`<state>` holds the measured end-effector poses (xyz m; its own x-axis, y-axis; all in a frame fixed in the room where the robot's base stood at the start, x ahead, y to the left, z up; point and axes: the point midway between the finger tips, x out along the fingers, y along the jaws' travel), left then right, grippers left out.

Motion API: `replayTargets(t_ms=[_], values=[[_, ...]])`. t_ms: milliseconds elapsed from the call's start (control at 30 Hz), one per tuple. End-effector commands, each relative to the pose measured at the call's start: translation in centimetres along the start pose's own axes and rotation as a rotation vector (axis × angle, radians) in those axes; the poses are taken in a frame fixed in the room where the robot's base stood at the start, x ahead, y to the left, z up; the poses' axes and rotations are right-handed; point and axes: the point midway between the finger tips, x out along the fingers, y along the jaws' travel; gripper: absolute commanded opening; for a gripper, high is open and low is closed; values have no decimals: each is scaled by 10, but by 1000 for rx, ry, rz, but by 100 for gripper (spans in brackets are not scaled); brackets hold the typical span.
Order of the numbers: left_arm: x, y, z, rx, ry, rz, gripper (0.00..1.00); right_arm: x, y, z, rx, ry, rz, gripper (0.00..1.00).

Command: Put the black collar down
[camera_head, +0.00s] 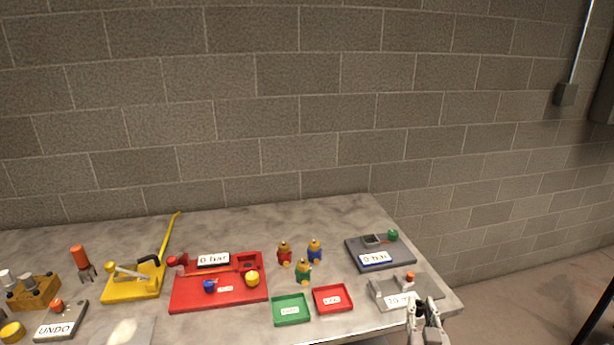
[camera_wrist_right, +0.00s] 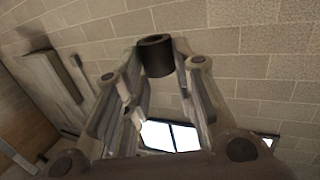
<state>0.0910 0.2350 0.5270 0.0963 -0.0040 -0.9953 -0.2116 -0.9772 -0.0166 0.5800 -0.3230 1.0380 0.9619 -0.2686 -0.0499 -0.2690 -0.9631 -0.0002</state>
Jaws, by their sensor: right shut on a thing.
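My right gripper (camera_head: 424,312) is at the front right of the workbench (camera_head: 340,212), just in front of the grey plate. It is shut on the black collar (camera_wrist_right: 157,57), a short dark ring held between the fingertips in the right wrist view. My left gripper is not in view.
A grey plate (camera_head: 425,287) with an orange-topped part lies just behind my right gripper. Red (camera_head: 345,307) and green (camera_head: 290,321) trays lie to its left. A dark gauge board (camera_head: 352,248) is behind. The bench's right edge is close. The back middle is clear.

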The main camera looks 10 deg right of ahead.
Motion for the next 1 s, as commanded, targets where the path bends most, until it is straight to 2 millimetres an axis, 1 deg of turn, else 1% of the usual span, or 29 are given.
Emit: replayTargets(t_ms=[67,167,267,300,500,600,700,800,900,1000], values=[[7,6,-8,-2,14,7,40,-13,-4,8,-3,-2,-17,0],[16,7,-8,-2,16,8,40,-39,-14,16,-5,-4,-50,0],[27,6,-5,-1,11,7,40,-72,-27,22,-5,-4,-93,0],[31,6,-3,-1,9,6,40,-86,-32,23,-5,-4,-110,0],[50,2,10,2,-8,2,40,-152,-55,22,-8,-3,-192,0],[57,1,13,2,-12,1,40,-181,-63,18,-9,-3,-224,0],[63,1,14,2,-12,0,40,-202,-68,12,-10,-2,-246,0],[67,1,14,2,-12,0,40,-217,-72,6,-12,-1,-260,0],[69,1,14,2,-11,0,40,-225,-73,2,-13,0,-268,0],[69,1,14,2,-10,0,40,-228,-74,0,-11,2,-271,0]])
